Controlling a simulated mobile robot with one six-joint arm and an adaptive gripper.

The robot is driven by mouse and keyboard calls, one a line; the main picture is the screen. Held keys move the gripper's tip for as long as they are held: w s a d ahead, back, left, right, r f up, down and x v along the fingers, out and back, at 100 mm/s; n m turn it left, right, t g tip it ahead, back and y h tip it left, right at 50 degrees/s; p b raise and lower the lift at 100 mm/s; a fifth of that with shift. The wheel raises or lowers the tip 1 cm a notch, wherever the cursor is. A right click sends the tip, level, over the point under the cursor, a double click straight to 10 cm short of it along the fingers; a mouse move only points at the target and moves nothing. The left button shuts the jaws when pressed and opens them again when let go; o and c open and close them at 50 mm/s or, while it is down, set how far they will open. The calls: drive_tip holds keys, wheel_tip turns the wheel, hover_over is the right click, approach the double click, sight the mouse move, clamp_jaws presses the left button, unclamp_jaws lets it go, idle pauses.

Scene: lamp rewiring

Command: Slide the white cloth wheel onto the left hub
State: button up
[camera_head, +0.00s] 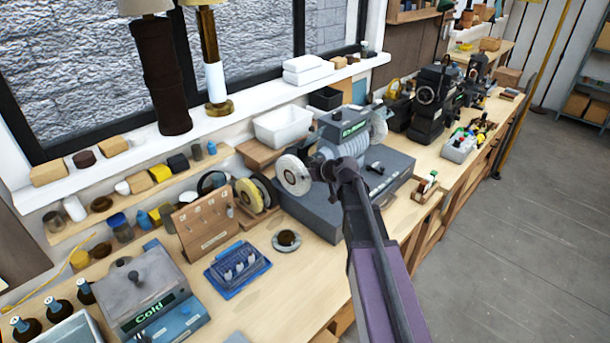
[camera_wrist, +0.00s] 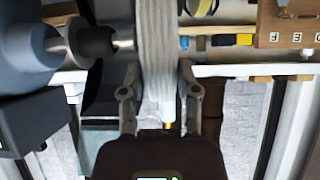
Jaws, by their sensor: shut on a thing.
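The white cloth wheel (camera_head: 293,175) is at the left end of the grey bench polisher (camera_head: 345,130). In the wrist view the wheel (camera_wrist: 160,45) is seen edge-on, upright between the two fingers of my gripper (camera_wrist: 159,70), which is shut on it. The left hub (camera_wrist: 97,44), a dark collar with a thin bright shaft, points at the wheel's side face. The shaft's tip reaches the wheel or lies very close to it; I cannot tell whether it is inside the bore. In the head view my arm's end covers the hub.
A tool board (camera_head: 205,220), a stand with yellow and dark wheels (camera_head: 252,193) and a blue tray (camera_head: 237,268) stand left of the polisher. A white bin (camera_head: 283,125) is behind it. Bare bench lies at the front.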

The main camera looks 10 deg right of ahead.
drive_tip(key=shift+w+d, duration=0.2)
drive_tip(key=shift+d, duration=0.05)
drive_tip(key=shift+w+d, duration=0.15)
drive_tip(key=shift+d, duration=0.1)
drive_tip(key=shift+w+d, duration=0.6)
drive_tip(key=shift+d, duration=0.2)
drive_tip(key=shift+w+d, duration=0.6)
drive_tip(key=shift+d, duration=0.2)
idle(2.1)
drive_tip(key=shift+w+d, duration=0.2)
drive_tip(key=shift+d, duration=0.05)
drive_tip(key=shift+w+d, duration=0.2)
drive_tip(key=shift+d, duration=0.1)
idle(0.4)
drive_tip(key=shift+w+d, duration=0.15)
drive_tip(key=shift+d, duration=0.1)
drive_tip(key=shift+w+d, duration=0.3)
drive_tip(key=shift+d, duration=0.05)
idle(1.4)
drive_tip(key=o, duration=1.1)
drive_tip(key=shift+r, duration=0.1)
